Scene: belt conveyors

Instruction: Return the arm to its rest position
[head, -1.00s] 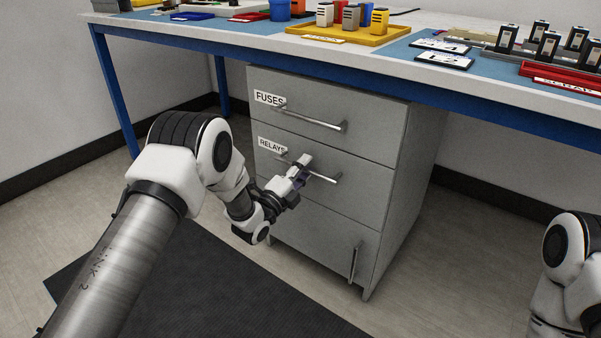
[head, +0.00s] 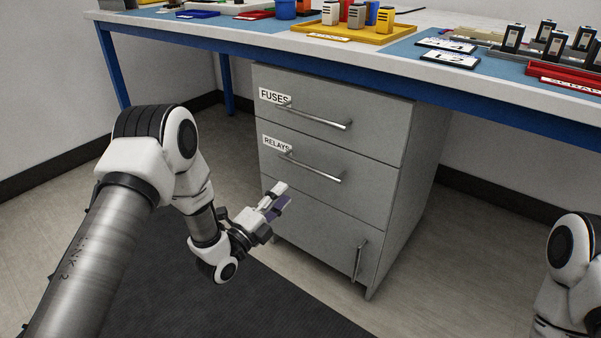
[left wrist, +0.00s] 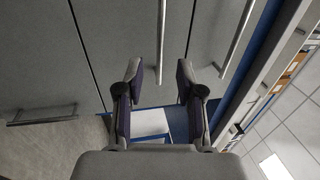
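My left arm (head: 150,170) comes in from the left in the head view. Its gripper (head: 279,197) is in front of the grey drawer cabinet (head: 405,180), below the handle of the RELAYS drawer (head: 315,168) and apart from it. In the left wrist view the two fingers (left wrist: 158,80) stand apart with nothing between them. The drawer handles show beyond the fingertips. Of my right arm (head: 565,265) only some links show at the lower right edge of the head view. Its gripper is out of view.
All cabinet drawers look closed, including the FUSES drawer (head: 330,105). A blue-framed workbench (head: 240,37) stands over the cabinet, with a yellow tray (head: 385,36) and a red SCRAP tray (head: 575,80) on top. A dark mat (head: 200,310) lies on the floor, with free room in front.

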